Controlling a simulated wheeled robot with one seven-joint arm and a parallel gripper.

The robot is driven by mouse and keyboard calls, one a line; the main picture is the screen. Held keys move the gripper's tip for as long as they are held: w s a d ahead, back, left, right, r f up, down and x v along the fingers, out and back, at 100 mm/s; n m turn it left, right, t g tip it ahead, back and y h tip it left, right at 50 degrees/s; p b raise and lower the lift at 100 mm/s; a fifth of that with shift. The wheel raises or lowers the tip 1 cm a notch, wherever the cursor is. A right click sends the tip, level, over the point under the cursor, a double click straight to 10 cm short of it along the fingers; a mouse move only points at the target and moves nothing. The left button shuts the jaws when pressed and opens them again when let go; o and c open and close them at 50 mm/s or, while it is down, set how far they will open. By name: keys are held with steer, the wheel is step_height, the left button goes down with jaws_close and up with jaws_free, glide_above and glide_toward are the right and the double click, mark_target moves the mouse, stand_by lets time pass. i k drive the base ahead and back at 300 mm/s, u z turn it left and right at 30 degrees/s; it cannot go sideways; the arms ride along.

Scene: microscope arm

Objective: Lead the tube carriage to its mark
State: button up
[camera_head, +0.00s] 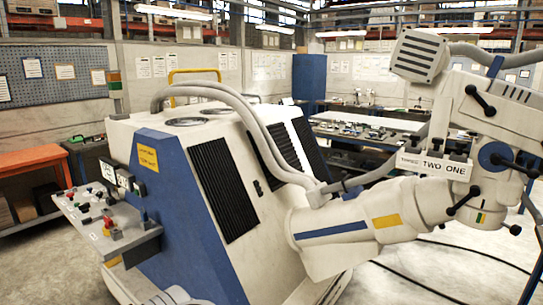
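A large white jointed arm (345,232) with a blue stripe and a yellow patch reaches from the machine to the right. At its end is a white head (490,160) with several black knobs, a blue round joint and a label reading "TWO ONE" (446,167). A grey vented box (419,56) sits at the top of this head. I cannot tell which part is the tube carriage. A small green and yellow mark (481,217) shows low on the head; I cannot tell whether it is the carriage's mark. My gripper is not in view.
A white and blue machine cabinet (160,205) with black grilles fills the middle. Its control panel (105,222) juts out left. An orange bench (45,160) stands at far left, a workbench (370,125) behind. Dark cables (430,285) lie on the floor at lower right.

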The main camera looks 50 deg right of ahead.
mark_target(519, 127)
steer(key=z, duration=2.15)
steer(key=i, duration=0.8)
